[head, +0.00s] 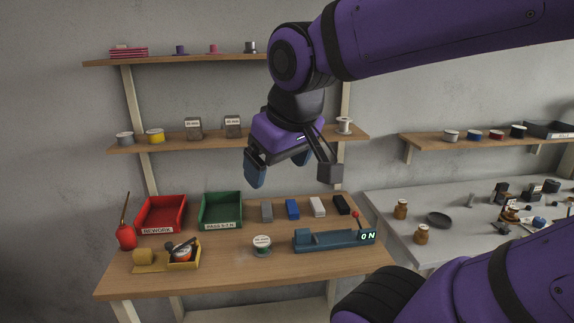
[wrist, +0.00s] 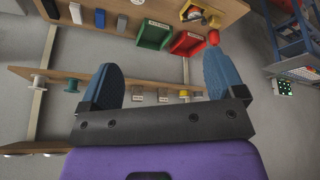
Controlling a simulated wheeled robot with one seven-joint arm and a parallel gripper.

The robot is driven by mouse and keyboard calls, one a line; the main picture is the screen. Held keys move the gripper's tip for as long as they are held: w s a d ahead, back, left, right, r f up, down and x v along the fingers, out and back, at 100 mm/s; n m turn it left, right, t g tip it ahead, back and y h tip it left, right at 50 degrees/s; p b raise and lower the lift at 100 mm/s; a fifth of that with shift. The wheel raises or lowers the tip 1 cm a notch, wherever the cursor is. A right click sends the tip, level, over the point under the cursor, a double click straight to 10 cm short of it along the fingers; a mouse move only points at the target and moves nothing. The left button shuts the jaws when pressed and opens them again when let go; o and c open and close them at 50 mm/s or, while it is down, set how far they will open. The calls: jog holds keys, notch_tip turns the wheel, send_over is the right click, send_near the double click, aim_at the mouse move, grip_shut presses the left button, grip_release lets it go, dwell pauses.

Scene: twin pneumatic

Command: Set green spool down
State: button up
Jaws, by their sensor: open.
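A small green spool (wrist: 72,87) stands on the middle wall shelf (wrist: 45,78), seen upside down in the wrist view, beside a white spool (wrist: 40,85). In the head view the green spool is not visible; my gripper and arm cover part of that shelf. My gripper (head: 278,162) is open with nothing between its blue fingers, in front of the middle shelf and above the workbench. Both fingers also show in the wrist view (wrist: 164,80), apart from the green spool.
The workbench (head: 215,278) holds a red bin (head: 162,214), a green bin (head: 221,210), a labelled round spool (head: 262,245) and a blue device (head: 325,240) reading ON. The same shelf carries two labelled grey boxes (head: 193,127) and a yellow spool (head: 155,135).

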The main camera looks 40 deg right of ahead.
jog(key=shift+s+a+r+y, duration=0.15)
jog(key=shift+s+a+y, duration=0.1)
jog(key=shift+s, duration=0.5)
jog(key=shift+s+a+r+y, duration=0.15)
jog(key=shift+s+y, duration=0.1)
jog(key=shift+s, duration=0.45)
